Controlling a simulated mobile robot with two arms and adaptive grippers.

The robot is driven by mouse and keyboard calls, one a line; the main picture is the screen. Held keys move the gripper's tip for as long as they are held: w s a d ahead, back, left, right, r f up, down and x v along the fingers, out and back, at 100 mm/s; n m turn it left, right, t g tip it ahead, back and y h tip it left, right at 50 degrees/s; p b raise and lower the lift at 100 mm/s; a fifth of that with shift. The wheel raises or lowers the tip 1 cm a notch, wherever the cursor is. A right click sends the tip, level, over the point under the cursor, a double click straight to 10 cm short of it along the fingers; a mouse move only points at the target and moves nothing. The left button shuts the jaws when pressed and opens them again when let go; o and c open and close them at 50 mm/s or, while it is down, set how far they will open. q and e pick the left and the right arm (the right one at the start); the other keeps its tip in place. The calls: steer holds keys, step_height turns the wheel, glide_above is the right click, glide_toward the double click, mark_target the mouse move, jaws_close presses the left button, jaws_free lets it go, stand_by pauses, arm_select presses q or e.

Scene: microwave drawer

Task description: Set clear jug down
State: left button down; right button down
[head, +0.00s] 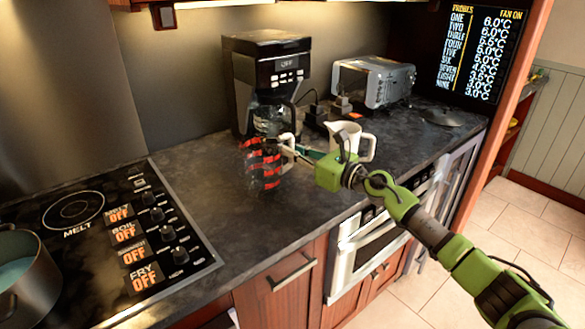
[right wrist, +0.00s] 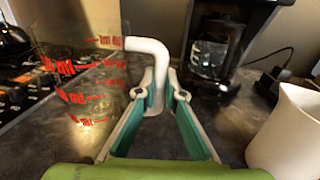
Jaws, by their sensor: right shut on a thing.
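The clear jug (head: 262,165) with red measuring marks is upright at the counter's middle, in front of the coffee maker. It also shows at the left of the right wrist view (right wrist: 85,85), with its white handle (right wrist: 158,60) towards me. My right gripper (head: 291,151) is shut on that handle, its green-lined fingers (right wrist: 160,88) on both sides of it. I cannot tell whether the jug's base touches the counter. My left gripper is not in view.
A white pitcher (head: 347,132) stands close behind my right gripper. The black coffee maker (head: 262,70) and a silver toaster oven (head: 375,82) stand at the back. The hob (head: 105,235) with a pot (head: 28,278) is at left. Dark counter (head: 225,215) is clear between hob and jug.

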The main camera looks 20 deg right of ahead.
mark_target(292, 162)
step_height(292, 162, down, 3)
steer(key=shift+w+f, duration=0.15)
steer(key=shift+f, duration=0.05)
steer(key=c, duration=2.1)
jaws_free()
steer(key=shift+f, duration=0.1)
steer(key=shift+c, duration=0.2)
